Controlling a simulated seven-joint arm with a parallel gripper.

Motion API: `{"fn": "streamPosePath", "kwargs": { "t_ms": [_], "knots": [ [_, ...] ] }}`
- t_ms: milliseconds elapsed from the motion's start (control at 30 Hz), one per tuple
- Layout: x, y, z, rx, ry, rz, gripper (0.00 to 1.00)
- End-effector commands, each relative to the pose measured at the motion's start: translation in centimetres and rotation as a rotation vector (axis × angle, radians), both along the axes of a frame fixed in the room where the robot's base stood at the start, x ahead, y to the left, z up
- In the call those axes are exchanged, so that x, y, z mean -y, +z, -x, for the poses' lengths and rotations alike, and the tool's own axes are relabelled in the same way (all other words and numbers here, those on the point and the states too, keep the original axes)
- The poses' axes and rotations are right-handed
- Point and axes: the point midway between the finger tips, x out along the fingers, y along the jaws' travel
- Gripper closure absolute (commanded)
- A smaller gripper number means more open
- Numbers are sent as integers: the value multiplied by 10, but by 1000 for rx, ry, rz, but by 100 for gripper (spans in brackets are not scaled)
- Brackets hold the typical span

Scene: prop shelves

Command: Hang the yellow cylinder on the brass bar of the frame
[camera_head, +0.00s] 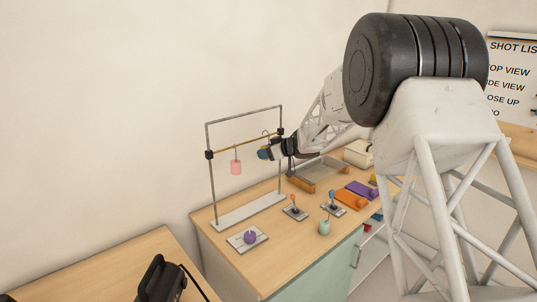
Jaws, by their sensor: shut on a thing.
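The metal frame (211,190) stands on the table with the brass bar (225,145) across it, sloping up to the right in the picture. A pink cylinder (236,168) hangs from the bar by a hook. My gripper (267,153) is at the right part of the bar, just below it in the picture, and shut on a small hooked thing. This appears to be the yellow cylinder (263,156), mostly hidden by the blue-tipped fingers. A thin hook (265,134) rises above the fingers beside the bar; I cannot tell whether it touches.
A purple piece (250,237) on a plate, a mint cylinder (324,227) and small stands (295,211) are on the table in front of the frame. A grey tray (320,170) and orange and purple blocks (350,198) lie to the right, under my arm.

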Motion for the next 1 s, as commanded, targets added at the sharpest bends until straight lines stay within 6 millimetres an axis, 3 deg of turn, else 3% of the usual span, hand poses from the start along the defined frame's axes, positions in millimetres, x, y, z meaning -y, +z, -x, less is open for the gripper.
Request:
{"fn": "streamPosePath", "kwargs": {
  "t_ms": [567, 1000],
  "knots": [
    [-24, 0, -23, 0, 0, 0, 83],
    [-22, -22, -22, 0, 0, 0, 83]
  ]
}}
